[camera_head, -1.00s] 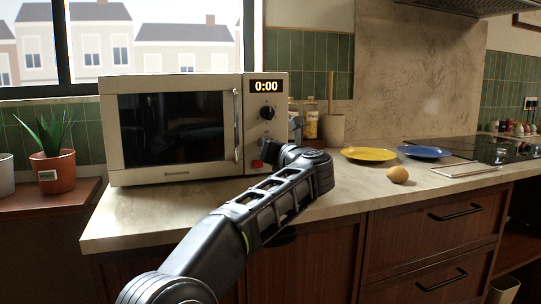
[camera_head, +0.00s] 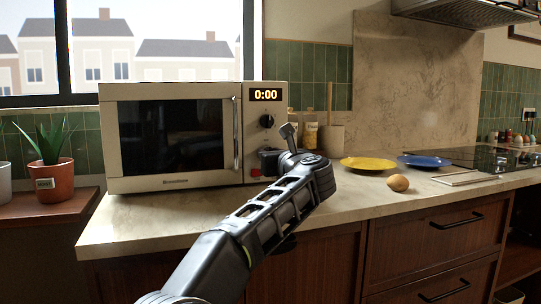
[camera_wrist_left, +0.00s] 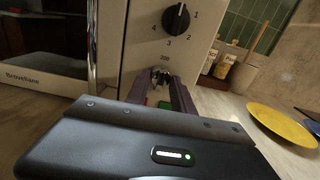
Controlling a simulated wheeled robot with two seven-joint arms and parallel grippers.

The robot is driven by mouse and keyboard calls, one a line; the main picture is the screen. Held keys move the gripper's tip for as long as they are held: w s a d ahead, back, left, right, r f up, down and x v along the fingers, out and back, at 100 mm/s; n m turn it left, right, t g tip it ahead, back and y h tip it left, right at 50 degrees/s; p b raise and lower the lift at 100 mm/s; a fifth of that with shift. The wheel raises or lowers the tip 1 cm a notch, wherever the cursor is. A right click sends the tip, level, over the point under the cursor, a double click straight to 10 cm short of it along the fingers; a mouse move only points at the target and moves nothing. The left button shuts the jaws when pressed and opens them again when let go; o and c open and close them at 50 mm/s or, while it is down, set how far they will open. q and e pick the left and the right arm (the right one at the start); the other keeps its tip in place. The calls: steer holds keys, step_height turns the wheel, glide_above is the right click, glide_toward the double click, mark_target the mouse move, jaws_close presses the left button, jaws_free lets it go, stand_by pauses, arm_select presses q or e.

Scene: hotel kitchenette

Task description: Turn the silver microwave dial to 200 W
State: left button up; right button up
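The microwave (camera_head: 181,137) stands on the counter, its display reading 0:00. A black knob (camera_head: 267,121) is on its panel; in the left wrist view this knob (camera_wrist_left: 176,18) has the numbers 1 to 4 around it. Below it in the left wrist view is a small silver dial (camera_wrist_left: 161,75) with 200 printed above it. My left gripper (camera_wrist_left: 162,84) is at the panel, its fingers apart on either side of the dial. I cannot tell whether they touch it. In the head view my left gripper and arm hide the dial. My right gripper is not in view.
Bottles (camera_head: 310,130) and a utensil pot (camera_head: 331,138) stand right of the microwave. A yellow plate (camera_head: 367,163), a blue plate (camera_head: 425,161) and a round brown item (camera_head: 398,183) lie farther right. A potted plant (camera_head: 53,180) is at the left.

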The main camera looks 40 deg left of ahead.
arm_select(q)
steer(key=o, duration=0.4)
steer(key=v, duration=0.8)
stand_by(0.5)
